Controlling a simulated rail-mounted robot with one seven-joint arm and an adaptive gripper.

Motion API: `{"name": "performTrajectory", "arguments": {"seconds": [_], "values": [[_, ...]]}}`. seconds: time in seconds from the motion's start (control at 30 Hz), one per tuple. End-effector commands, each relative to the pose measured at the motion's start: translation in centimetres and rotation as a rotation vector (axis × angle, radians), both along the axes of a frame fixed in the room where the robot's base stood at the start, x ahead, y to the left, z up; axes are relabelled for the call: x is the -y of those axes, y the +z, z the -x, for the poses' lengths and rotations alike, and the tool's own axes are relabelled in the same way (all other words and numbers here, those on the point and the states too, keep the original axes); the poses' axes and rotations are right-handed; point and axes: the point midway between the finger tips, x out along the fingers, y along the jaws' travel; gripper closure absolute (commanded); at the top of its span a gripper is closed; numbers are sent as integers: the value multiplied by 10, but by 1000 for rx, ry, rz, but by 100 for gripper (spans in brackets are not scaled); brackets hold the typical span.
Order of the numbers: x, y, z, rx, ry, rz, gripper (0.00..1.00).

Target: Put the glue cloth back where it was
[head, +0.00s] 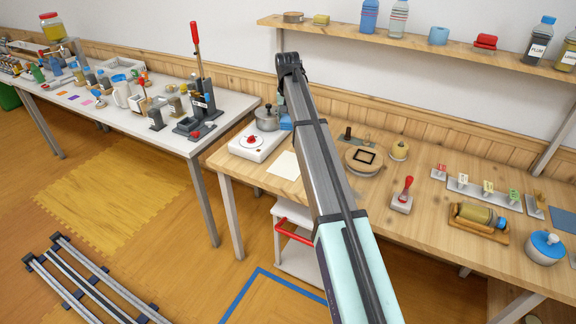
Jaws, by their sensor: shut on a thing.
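My arm rises across the middle of the head view and ends in a dark joint in front of the wall. My gripper does not show and is probably hidden behind the arm. I cannot make out a glue cloth for certain. A flat cream square (284,165) lies on the wooden workbench (335,150), left of the arm; I cannot tell whether it is cloth or paper. A small blue thing (286,123) beside the grey pot (267,118) is partly covered by the arm. A flat blue piece (565,220) lies at the bench's right edge.
A white hotplate (258,141) stands at the bench's left end. Right of the arm are a round wooden stand (363,159), a red-handled stamp (403,195), a jar in a wooden cradle (478,216) and a blue-lidded pot (545,247). A shelf (420,43) runs above.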

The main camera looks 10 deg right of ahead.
Motion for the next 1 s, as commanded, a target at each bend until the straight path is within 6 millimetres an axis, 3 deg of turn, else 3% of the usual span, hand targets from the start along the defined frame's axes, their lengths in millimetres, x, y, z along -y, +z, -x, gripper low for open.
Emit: {"name": "performTrajectory", "arguments": {"seconds": [0.6, 1.0], "values": [[0, -131, 1, -3, -2, 0, 82], [0, -163, 0, -2, -2, 0, 82]]}}
